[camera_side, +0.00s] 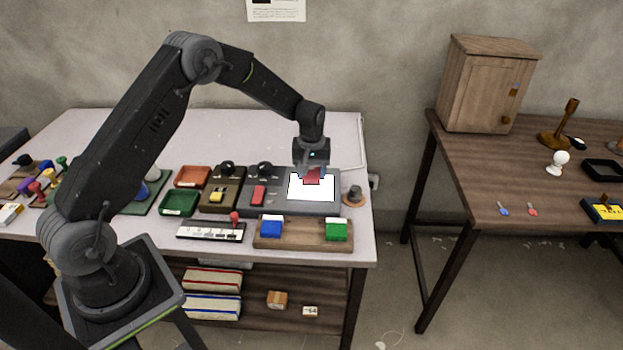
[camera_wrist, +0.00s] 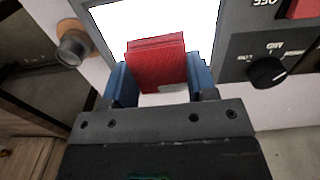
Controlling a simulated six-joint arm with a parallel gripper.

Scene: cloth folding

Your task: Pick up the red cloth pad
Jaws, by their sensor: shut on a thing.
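The red cloth pad (camera_wrist: 156,66) is between the two blue-tipped fingers of my gripper (camera_wrist: 160,82) in the wrist view. The fingers touch it on both sides. In the side view the red pad (camera_side: 312,175) shows just below my gripper (camera_side: 312,170), over the upper part of a bright white panel (camera_side: 311,190). The white panel also lies behind the pad in the wrist view (camera_wrist: 200,18). I cannot tell whether the pad touches the panel.
A grey knob on a round tan base (camera_side: 354,196) stands right of the panel. A wooden tray (camera_side: 303,243) with a blue and a green block lies in front. Left are a dark box with a red block (camera_side: 258,196) and green and orange trays. A second table stands right.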

